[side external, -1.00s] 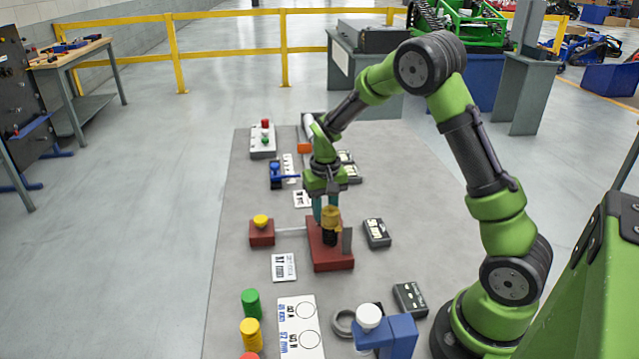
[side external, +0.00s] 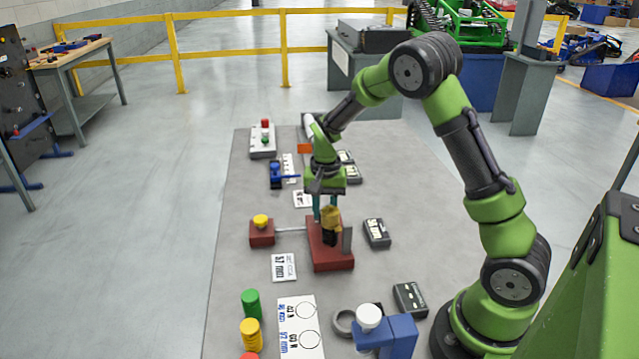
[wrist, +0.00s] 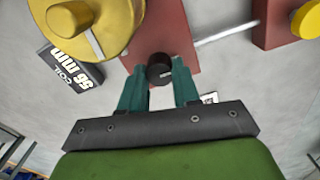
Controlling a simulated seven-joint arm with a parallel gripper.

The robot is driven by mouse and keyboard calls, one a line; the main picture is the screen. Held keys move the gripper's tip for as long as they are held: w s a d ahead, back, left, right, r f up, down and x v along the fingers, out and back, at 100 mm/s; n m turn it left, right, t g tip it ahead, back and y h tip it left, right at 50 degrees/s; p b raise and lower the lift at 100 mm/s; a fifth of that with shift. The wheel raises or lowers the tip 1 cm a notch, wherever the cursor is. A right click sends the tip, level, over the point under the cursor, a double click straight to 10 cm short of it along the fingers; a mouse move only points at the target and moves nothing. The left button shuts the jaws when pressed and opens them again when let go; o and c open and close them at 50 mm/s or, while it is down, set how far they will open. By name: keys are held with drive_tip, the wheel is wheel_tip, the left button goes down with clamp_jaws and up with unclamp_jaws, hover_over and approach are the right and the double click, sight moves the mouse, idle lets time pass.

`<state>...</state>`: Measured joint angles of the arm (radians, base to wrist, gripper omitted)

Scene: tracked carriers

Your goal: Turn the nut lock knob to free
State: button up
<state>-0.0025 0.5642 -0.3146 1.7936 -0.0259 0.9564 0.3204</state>
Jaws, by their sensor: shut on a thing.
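A round black knob (wrist: 160,70) sits on the red block (wrist: 178,38) in the wrist view; I take it for the nut lock knob. My gripper (wrist: 160,88) is shut on it, with one teal finger on each side. A large yellow disc (wrist: 112,18) with a pale stripe stands beside the knob on the same block. In the side view my gripper (side external: 325,208) points down at the red block (side external: 331,260), behind the yellow part (side external: 331,217). The knob is hidden there, and its pointing direction cannot be told.
A thin rod (side external: 290,231) joins the block to a smaller red block (side external: 262,238) with a yellow button (side external: 261,221). A dark labelled box (side external: 376,233) lies further right.

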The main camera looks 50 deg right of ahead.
drive_tip(key=o, duration=1.1)
drive_tip(key=shift+c, duration=0.2)
wheel_tip(320, 180, up, 17)
drive_tip(key=s+a+r+n+t+y, duration=0.1)
drive_tip(key=s+a+n+t, duration=0.2)
drive_tip(key=s+a, duration=0.3)
drive_tip(key=s+a+r+n+t+y, duration=0.1)
drive_tip(key=s+a+r+n+t, duration=0.1)
drive_tip(key=s+a+n+t, duration=0.2)
drive_tip(key=s+a, duration=0.3)
drive_tip(key=s, duration=0.4)
drive_tip(key=shift+s+a+r, duration=0.15)
drive_tip(key=shift+s+a, duration=0.15)
drive_tip(key=shift+s, duration=0.1)
